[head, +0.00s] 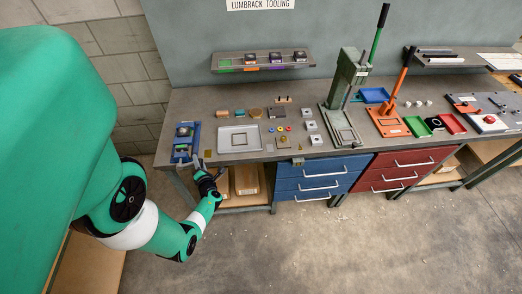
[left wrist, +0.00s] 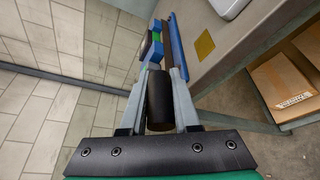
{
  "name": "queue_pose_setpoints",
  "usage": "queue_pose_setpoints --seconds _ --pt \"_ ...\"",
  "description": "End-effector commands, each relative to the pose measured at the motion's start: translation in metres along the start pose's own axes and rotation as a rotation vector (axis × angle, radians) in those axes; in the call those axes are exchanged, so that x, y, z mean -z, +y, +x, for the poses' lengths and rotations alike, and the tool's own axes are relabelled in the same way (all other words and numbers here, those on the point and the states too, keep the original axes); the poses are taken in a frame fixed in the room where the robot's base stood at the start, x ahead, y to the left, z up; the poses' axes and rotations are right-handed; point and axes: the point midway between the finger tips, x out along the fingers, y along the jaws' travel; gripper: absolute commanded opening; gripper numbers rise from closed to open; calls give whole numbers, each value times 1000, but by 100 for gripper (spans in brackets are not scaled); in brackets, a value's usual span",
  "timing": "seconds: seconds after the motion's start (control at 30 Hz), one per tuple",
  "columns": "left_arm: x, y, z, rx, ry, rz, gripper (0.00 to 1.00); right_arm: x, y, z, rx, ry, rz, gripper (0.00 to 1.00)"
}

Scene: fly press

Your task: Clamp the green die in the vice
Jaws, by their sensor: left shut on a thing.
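The blue vice (head: 195,141) sits at the left end of the bench; it also shows in the left wrist view (left wrist: 177,58). The green die (left wrist: 157,47) shows between blue parts of the vice; whether the jaws press on it I cannot tell. In the head view a small dark-topped block (head: 184,130) sits in the vice. My left gripper (head: 201,170) is at the front of the vice, by the bench edge. In the left wrist view its fingers (left wrist: 160,85) are shut on a dark cylindrical handle (left wrist: 159,102) in line with the vice. My right gripper is out of view.
A grey tray (head: 222,147) and several small parts lie right of the vice. A green-grey press (head: 345,90) and an orange-red press (head: 388,124) stand farther right. A shelf (head: 240,68) holds several blocks. A cardboard box (left wrist: 285,80) is under the bench.

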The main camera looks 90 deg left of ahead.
Motion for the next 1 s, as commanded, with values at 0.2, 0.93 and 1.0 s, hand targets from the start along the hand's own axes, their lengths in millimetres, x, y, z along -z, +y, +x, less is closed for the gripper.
queue_pose_setpoints --seconds 0.2,0.93,1.0 --pt "3 -2 0 5 4 -2 0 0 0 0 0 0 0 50" --pt "2 -1 0 3 4 -1 60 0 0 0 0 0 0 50" --pt "2 -1 0 2 3 -1 60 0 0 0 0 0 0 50"
